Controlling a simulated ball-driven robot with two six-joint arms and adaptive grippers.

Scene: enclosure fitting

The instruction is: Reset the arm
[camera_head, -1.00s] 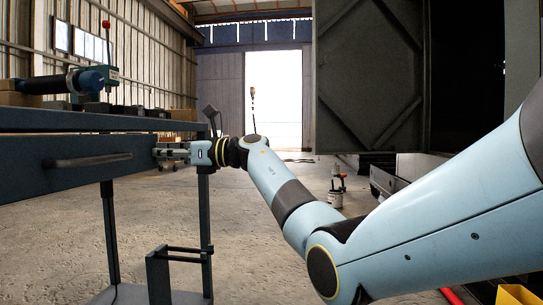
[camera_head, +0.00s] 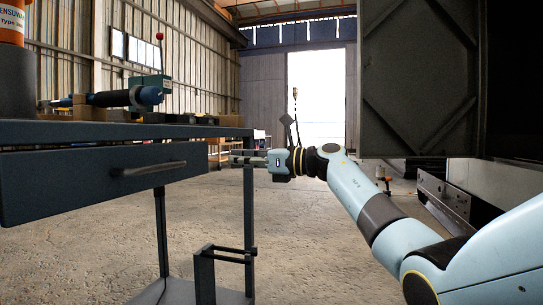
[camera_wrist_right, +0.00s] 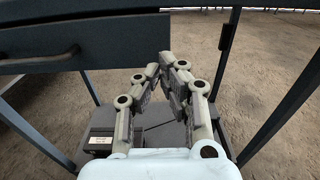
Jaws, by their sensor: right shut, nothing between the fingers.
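My right arm comes in from the right in the head view, and its gripper (camera_head: 248,158) points left, at the right end of the dark workbench (camera_head: 60,132), near the drawer (camera_head: 90,178). The right wrist view shows the gripper (camera_wrist_right: 168,62) with its fingertips together and nothing between them. The drawer handle (camera_head: 150,168) is to the left of the fingers and apart from them in the head view. My left gripper is not in view.
A dark cabinet door (camera_head: 418,80) stands at the right. A blue cylindrical tool (camera_head: 115,97) and small boxes lie on the bench top. An orange container (camera_head: 12,22) is at the far left. Bench legs frame the gripper; concrete floor (camera_head: 300,240) lies open below.

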